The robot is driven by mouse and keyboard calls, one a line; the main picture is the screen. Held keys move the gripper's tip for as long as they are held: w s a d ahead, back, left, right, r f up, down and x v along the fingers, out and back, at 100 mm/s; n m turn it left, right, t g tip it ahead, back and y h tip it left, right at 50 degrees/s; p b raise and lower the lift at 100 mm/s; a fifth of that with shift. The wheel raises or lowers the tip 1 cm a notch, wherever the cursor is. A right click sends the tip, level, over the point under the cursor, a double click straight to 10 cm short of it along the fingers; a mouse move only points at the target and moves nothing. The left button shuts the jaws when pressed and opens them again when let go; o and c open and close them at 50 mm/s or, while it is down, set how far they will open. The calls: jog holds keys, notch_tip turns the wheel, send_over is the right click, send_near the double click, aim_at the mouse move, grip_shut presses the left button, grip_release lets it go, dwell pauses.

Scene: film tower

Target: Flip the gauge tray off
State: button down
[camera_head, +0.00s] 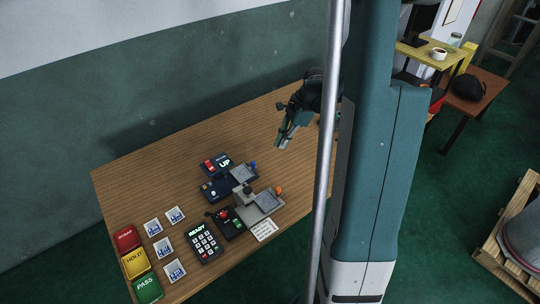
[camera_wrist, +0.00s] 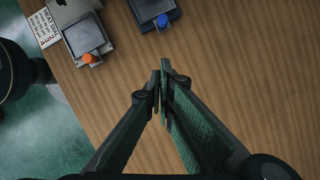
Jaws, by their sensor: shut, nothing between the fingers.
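Two tray devices stand side by side on the wooden table. One is dark blue with a grey square tray (camera_head: 243,173) and a blue knob (camera_head: 253,164). The other is grey with a square tray (camera_head: 267,202) and an orange knob (camera_head: 278,190). No label legible here says which is the gauge tray. In the wrist view the orange knob (camera_wrist: 87,58) and the blue knob (camera_wrist: 162,20) show at the top. My gripper (camera_head: 284,141) is shut and empty above the bare wood, behind and right of both devices. Its fingertips (camera_wrist: 161,72) point toward the devices.
A dark box (camera_head: 216,165) with a red switch reads UP. A printed card (camera_head: 263,230) lies beside the grey device. Several white tiles and red, yellow (camera_head: 135,262) and green blocks fill the left.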

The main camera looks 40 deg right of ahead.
aim_at(246, 176)
jog(key=b+x, duration=0.2)
jog(key=x, duration=0.8)
jog(key=shift+w+a, duration=0.2)
jog(key=shift+a, duration=0.25)
jog(key=shift+w+a, duration=0.2)
jog(key=shift+a, duration=0.3)
jog(key=shift+w+a, duration=0.45)
jog(key=shift+a, duration=0.4)
jog(key=a+b, duration=0.1)
jog(key=a, duration=0.7)
jog(key=shift+a, duration=0.1)
